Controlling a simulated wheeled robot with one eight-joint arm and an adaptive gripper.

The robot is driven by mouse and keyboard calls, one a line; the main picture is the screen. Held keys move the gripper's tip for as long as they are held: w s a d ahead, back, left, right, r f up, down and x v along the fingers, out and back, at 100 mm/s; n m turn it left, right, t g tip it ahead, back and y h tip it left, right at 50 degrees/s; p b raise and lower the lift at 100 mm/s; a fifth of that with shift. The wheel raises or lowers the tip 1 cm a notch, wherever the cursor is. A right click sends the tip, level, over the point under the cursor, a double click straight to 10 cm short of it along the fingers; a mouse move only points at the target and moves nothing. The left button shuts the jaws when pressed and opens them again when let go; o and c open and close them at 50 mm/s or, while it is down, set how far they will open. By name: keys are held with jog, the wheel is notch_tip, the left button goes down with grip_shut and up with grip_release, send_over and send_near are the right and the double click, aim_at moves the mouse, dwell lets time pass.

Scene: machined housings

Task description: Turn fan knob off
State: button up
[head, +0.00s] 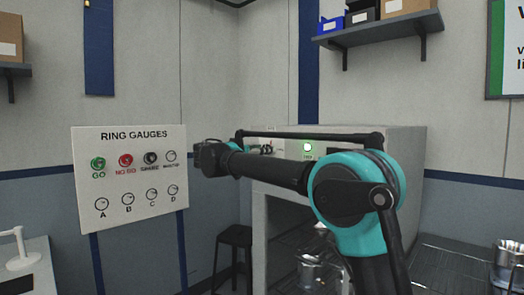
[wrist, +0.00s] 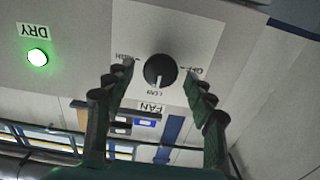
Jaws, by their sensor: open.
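The fan knob (wrist: 160,71) is round and black, on a white panel with a FAN label (wrist: 152,106), in the wrist view. Its white pointer mark faces the bottom of the picture, at what looks like LOW. The OFF label (wrist: 197,72) is right of the knob and HIGH is to the left. My gripper (wrist: 160,68) is open, with one dark finger on each side of the knob. Gaps show between the fingers and the knob. In the head view my gripper (head: 210,157) is left of the cabinet's front; I cannot make out the knob there.
A green DRY light (wrist: 37,57) is lit left of the knob; it also shows on the grey cabinet (head: 388,138) in the head view. A ring gauge board (head: 135,215) stands at left. A black stool (head: 235,236) is below my gripper.

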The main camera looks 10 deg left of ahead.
jog(key=c, duration=1.1)
jog(key=shift+w+a+f+n, duration=0.1)
jog(key=shift+n, duration=4.4)
jog(key=shift+w+a+f+n, duration=0.1)
jog(key=shift+n, duration=4.4)
